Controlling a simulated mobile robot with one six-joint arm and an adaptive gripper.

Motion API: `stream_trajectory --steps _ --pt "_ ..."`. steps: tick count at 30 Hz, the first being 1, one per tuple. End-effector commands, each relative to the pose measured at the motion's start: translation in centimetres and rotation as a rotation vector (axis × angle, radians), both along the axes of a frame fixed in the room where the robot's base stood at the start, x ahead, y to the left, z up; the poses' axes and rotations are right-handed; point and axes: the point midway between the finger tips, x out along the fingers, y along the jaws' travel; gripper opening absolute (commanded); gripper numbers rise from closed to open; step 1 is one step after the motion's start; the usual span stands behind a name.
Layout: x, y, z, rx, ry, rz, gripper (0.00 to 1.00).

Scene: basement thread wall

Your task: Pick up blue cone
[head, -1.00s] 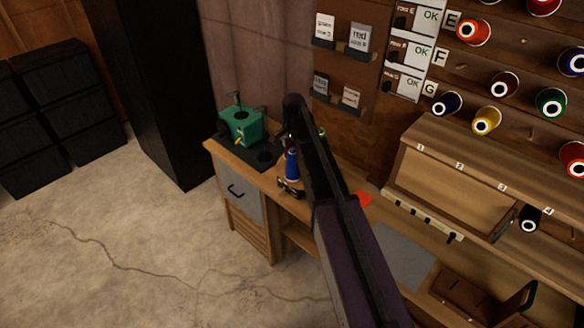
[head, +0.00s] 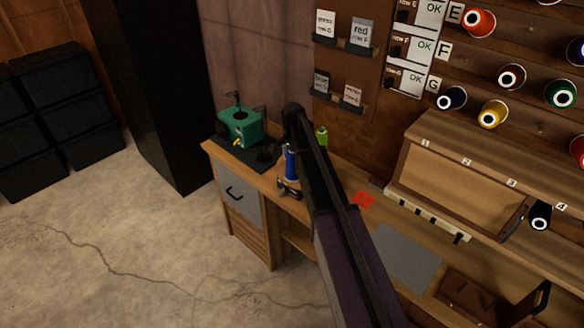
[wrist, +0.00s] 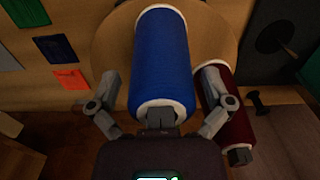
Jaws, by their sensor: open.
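The blue cone (head: 291,164) stands at the left end of the workbench in the head view, partly hidden by my arm. In the wrist view the blue cone (wrist: 163,62), with white ends, fills the middle over a round wooden surface (wrist: 112,45). My gripper (wrist: 160,100) is open, with one finger on each side of the cone's near end. I cannot tell whether either finger touches it. In the head view my gripper (head: 289,189) shows low in front of the cone.
A dark red cone (wrist: 232,112) lies close beside my right finger in the wrist view. A green cone (head: 322,138) shows just behind my arm. A green machine (head: 239,128) stands on the bench's left end. The thread wall (head: 510,45) and a wooden box (head: 455,185) are at right.

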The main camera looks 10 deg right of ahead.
Motion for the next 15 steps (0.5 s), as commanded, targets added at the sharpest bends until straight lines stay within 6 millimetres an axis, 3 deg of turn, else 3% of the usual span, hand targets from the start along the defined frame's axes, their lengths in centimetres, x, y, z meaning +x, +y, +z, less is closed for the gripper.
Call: stream_trajectory --steps 11,15 --pt "0.0 0.01 0.01 0.0 0.0 0.0 0.97" --pt "0.0 0.02 0.01 0.0 0.0 0.0 0.55"
